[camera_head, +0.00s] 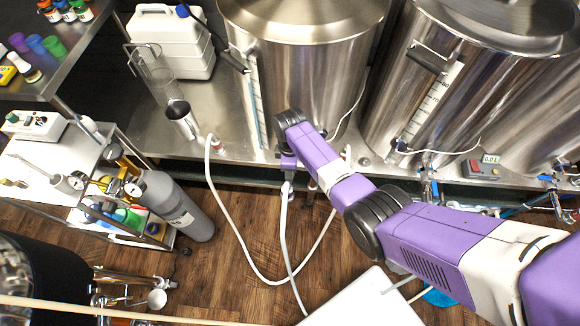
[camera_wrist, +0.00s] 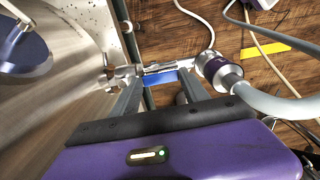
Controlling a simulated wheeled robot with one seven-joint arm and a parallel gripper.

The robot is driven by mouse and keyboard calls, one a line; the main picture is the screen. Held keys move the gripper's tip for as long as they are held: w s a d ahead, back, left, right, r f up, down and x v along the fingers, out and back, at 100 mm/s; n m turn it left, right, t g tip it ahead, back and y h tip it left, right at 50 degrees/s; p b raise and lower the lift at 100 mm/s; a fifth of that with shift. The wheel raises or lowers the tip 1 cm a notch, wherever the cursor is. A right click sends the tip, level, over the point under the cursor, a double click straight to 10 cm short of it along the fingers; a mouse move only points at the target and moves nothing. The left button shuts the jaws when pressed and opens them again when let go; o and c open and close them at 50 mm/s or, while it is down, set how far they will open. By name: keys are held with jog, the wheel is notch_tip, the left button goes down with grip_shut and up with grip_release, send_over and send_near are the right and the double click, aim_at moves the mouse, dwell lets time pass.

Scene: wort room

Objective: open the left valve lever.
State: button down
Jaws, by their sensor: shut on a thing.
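The left valve lever (camera_wrist: 162,77) is a blue handle on a metal valve (camera_wrist: 122,72) that sticks out from the steel tank. A hose coupling (camera_wrist: 212,68) with a pale hose continues from the valve. My gripper (camera_wrist: 157,84) has its two grey fingers on either side of the blue lever and is shut on it. In the head view my gripper (camera_head: 288,165) is low at the front of the left tank (camera_head: 305,75). The lever itself is hidden there by my purple arm.
The right tank (camera_head: 440,90) has its own valves with blue handles at its base. Pale hoses (camera_head: 225,215) loop over the wooden floor. A grey gas cylinder (camera_head: 180,205) and a cart stand to the left. A white jerrycan (camera_head: 170,40) is on the bench.

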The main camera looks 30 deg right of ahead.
jog(key=shift+s, duration=0.1)
jog(key=c, duration=0.6)
grip_release()
jog(key=shift+o, duration=0.2)
jog(key=shift+r+p, duration=0.4)
jog(key=shift+r, duration=3.5)
